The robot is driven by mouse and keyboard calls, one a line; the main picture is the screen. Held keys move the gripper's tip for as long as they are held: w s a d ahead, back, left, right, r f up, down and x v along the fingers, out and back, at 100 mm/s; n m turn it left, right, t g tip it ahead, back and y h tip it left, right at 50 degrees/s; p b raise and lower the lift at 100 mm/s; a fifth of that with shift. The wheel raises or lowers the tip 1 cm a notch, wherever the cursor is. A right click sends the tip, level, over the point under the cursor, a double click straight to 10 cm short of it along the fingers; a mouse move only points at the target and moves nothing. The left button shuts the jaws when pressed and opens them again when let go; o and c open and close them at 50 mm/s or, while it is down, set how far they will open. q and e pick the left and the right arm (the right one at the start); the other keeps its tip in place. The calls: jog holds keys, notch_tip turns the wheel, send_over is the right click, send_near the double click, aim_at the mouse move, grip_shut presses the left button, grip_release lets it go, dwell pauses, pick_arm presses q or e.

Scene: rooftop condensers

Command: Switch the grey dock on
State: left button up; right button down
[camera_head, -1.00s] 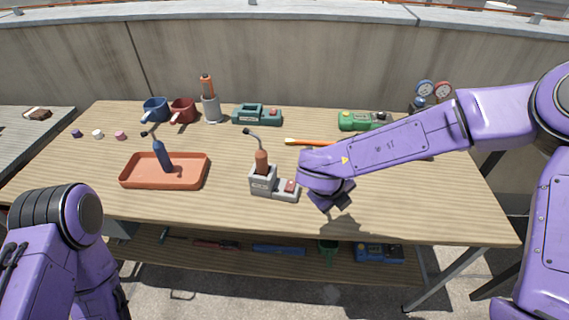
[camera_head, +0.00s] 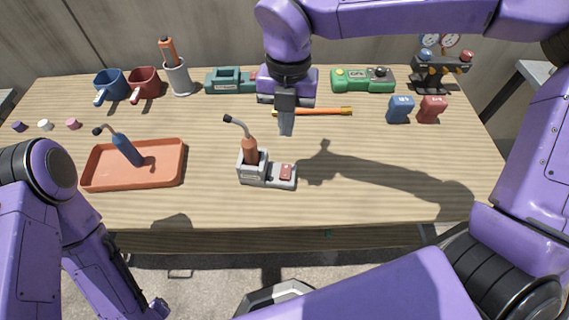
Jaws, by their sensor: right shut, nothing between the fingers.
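The grey dock (camera_head: 252,181) stands on the wooden table, left of its middle front. A torch with an orange-brown handle (camera_head: 250,150) and a bent metal neck stands upright in its holder. A red rocker switch (camera_head: 286,172) sits on the low right part of the dock; its on or off state is too small to tell. My right gripper (camera_head: 286,128) points down above the table, behind and above the switch, apart from the dock. Its fingers are shut and empty. My left arm shows at the lower left, but its gripper cannot be made out.
An orange tray (camera_head: 92,183) with a blue torch (camera_head: 127,150) lies to the left. Behind stand mugs, a grey cup (camera_head: 178,78), a teal dock (camera_head: 225,82) and a green device (camera_head: 362,79). An orange stick (camera_head: 325,112) lies behind the gripper. The table right of the dock is clear.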

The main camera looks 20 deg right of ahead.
aim_at(285, 176)
jog(key=f, duration=0.4)
jog(key=s+f, duration=0.1)
jog(key=f, duration=0.8)
jog(key=shift+s+a+f, duration=0.2)
jog(key=shift+a+f, duration=0.15)
jog(key=shift+f, duration=0.05)
